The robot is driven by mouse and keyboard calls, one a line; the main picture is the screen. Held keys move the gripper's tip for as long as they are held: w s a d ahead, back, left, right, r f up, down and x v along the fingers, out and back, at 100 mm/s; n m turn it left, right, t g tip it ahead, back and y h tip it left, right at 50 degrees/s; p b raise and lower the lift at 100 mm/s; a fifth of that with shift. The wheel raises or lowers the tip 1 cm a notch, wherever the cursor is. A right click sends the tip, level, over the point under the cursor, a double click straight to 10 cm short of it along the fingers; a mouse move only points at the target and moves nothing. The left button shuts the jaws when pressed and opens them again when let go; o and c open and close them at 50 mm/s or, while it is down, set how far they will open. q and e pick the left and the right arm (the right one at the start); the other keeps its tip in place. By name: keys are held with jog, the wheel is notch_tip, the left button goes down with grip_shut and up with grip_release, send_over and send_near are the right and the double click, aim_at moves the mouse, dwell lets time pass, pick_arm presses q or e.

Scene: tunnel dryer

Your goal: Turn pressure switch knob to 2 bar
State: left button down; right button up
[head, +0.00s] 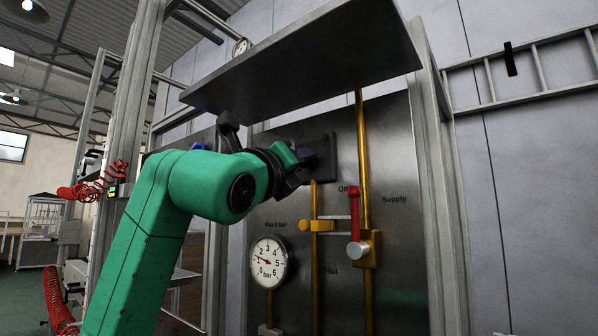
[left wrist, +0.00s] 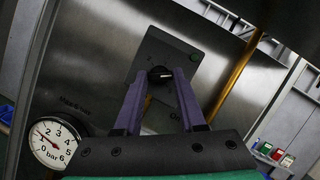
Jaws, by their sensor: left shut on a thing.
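The dark pressure switch box (head: 326,150) is mounted on the metal panel; it also shows in the left wrist view (left wrist: 150,50). Its small black knob (left wrist: 160,74) with a light pointer mark sits on the box's face. My left gripper (left wrist: 160,84) has its two purple fingers closed on the knob from both sides. In the head view my left gripper (head: 300,172) is against the box and hides the knob. The scale around the knob is too dark to read. A round white gauge (head: 269,262) marked in bar has its red needle near 1.
A red-handled supply valve (head: 354,212) sits on a yellow pipe (head: 362,120) right of the gripper, its handle upright. A metal canopy (head: 310,65) overhangs the panel. A steel post (head: 436,180) stands at the right.

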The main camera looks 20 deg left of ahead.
pick_arm(q)
jog(key=shift+a+r+n+g+y+p, duration=0.25)
jog(key=shift+n+g+p, duration=1.1)
jog(key=shift+n, duration=2.4)
jog(key=shift+d+r+n+g+y+p, duration=0.1)
jog(key=shift+d+r+n+g+p, duration=0.2)
jog(key=shift+n+g+p, duration=2.3)
jog(key=shift+a+r+n+t+y+p, duration=0.15)
jog(key=shift+r+n+p, duration=0.15)
jog(key=shift+n, duration=4.65)
jog(key=c, duration=0.5)
grip_release()
jog(key=shift+w, duration=0.15)
